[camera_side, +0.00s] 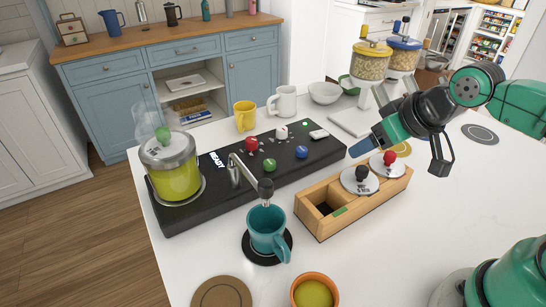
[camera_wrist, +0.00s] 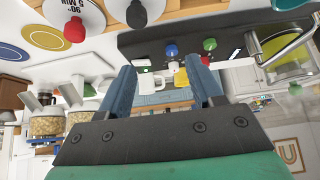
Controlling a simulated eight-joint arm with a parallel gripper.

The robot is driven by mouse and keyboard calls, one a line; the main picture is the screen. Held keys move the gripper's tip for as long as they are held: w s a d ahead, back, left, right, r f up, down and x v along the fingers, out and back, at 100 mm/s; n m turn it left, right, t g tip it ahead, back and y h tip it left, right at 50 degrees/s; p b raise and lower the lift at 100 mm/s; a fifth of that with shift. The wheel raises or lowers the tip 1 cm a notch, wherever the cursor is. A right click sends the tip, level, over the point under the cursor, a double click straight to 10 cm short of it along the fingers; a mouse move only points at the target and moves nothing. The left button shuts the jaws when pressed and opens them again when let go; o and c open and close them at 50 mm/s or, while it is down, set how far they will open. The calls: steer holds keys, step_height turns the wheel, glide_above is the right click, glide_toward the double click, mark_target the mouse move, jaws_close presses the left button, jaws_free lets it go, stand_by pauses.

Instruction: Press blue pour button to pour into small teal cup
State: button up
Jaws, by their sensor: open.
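The blue button (camera_side: 302,152) is a round knob on the black machine base (camera_side: 215,203), at the near edge right of the green button (camera_side: 269,165). The small teal cup (camera_side: 267,232) stands upright on a black round mat under the machine's spout (camera_side: 265,188); its inside is not clear. My gripper (camera_side: 358,149) is above the wooden box, right of the blue button and apart from it. In the wrist view the open, empty fingers (camera_wrist: 162,65) have the blue button (camera_wrist: 172,50) beyond them, between the tips in the picture.
A wooden box (camera_side: 325,223) with black-knobbed and red-knobbed lids stands right of the machine. A red button (camera_side: 252,144) is also on the base. A glass pot (camera_side: 174,176) with yellow-green liquid sits at its left end. An orange cup (camera_side: 314,291) stands in front.

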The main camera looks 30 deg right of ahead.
steer(key=shift+c, duration=0.2)
jaws_close()
stand_by(1.5)
